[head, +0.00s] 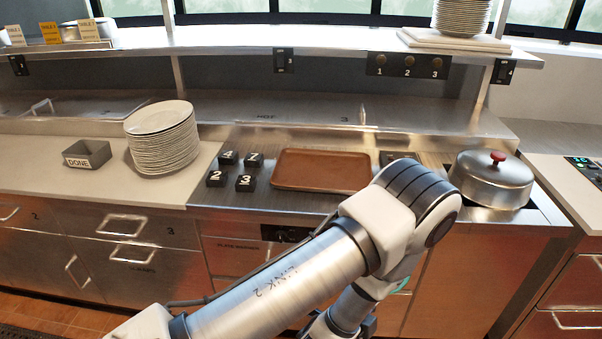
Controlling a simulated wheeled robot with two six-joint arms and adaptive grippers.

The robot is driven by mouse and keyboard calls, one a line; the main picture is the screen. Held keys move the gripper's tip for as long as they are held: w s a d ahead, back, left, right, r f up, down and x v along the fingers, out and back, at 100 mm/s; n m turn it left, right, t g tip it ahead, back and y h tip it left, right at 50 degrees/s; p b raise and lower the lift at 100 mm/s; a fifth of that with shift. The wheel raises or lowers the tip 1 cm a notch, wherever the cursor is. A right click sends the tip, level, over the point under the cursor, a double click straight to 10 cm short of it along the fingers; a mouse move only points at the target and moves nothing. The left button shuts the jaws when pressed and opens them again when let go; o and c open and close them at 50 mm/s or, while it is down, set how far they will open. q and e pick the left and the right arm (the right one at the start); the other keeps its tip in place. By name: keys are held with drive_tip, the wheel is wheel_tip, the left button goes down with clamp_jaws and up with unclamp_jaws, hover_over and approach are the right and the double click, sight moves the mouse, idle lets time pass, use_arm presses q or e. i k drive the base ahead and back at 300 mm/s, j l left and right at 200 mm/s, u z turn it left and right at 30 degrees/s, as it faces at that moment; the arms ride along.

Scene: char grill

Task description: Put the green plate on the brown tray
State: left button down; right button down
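The brown tray (322,170) lies flat on the metal counter in the middle of the head view. It looks empty, and my arm passes in front of the counter close to its lower right corner. No green plate can be made out in this view. My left arm reaches in from the lower left, bends at the right of the tray and runs back down to the bottom edge. Its gripper fingers do not show. My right gripper is not in view.
A tall stack of whitish plates (165,150) stands left of the tray, beside a grey DONE box (87,154). Several numbered black blocks (245,183) sit between stack and tray. A lidded metal pot (491,181) stands at right. A shelf (230,42) runs above the counter.

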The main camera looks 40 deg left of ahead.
sight(311, 171)
drive_tip(key=i+l+u, duration=0.15)
drive_tip(key=l+u, duration=0.25)
drive_tip(key=i+l+u, duration=0.1)
drive_tip(key=u, duration=0.25)
drive_tip(key=l+u, duration=0.4)
drive_tip(key=i+l, duration=0.1)
drive_tip(key=l, duration=0.35)
drive_tip(key=i+l+u, duration=0.1)
drive_tip(key=l, duration=0.3)
drive_tip(key=i+l, duration=0.1)
drive_tip(key=l, duration=0.35)
drive_tip(key=i+l+u, duration=0.1)
drive_tip(key=l, duration=0.3)
drive_tip(key=i+j, duration=0.15)
drive_tip(key=i, duration=0.55)
